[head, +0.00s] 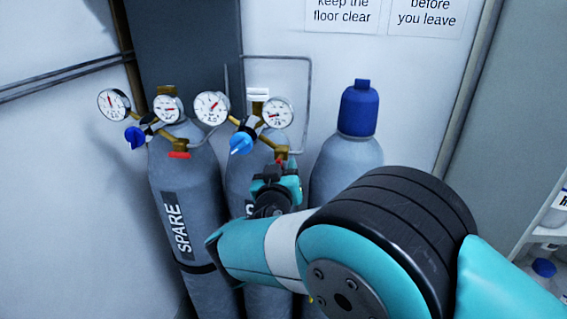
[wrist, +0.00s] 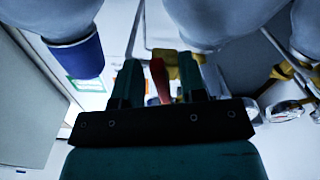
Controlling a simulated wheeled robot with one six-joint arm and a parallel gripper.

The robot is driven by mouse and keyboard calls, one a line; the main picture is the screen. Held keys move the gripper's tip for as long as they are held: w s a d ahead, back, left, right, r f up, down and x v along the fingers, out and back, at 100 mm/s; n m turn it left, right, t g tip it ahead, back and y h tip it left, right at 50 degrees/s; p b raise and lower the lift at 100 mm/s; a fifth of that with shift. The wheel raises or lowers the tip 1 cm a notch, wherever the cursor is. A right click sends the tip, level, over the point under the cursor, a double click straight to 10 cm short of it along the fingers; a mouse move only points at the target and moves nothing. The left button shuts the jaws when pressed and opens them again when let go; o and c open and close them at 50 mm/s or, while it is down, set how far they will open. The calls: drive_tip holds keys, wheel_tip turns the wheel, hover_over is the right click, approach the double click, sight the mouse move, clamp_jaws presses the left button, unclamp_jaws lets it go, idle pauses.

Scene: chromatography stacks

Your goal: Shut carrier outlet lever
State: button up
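The middle cylinder (head: 240,180) carries a regulator with two gauges, a blue knob (head: 240,143) and a brass outlet with a small red lever (head: 281,158). Its label is mostly hidden behind my arm, so I cannot read it. My gripper (head: 277,180) is just below and in front of this outlet. In the wrist view, the red lever (wrist: 160,80) stands between my two spread fingers (wrist: 160,78), with a visible gap on its right. The brass outlet body (wrist: 186,68) is behind the right finger.
A cylinder marked SPARE (head: 178,215) stands at left, with its own regulator and red lever (head: 179,155). A blue-capped cylinder (head: 345,160) stands at right; its cap (wrist: 77,52) shows in the wrist view. A grey pipe (head: 308,95) runs up the wall behind. A shelf (head: 540,235) is at far right.

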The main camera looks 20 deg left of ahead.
drive_tip(key=shift+c, duration=0.4)
clamp_jaws()
drive_tip(key=b, duration=0.2)
drive_tip(key=m+b, duration=0.1)
drive_tip(key=b, duration=0.1)
drive_tip(key=shift+a+f, duration=0.2)
drive_tip(key=shift+f, duration=0.2)
drive_tip(key=m+b, duration=0.1)
drive_tip(key=b, duration=0.2)
drive_tip(key=shift+s+a+r+m+b, duration=0.15)
drive_tip(key=shift+r+m+b, duration=0.3)
drive_tip(key=shift+b, duration=0.7)
drive_tip(key=shift+o, duration=0.4)
unclamp_jaws()
drive_tip(key=shift+f, duration=0.1)
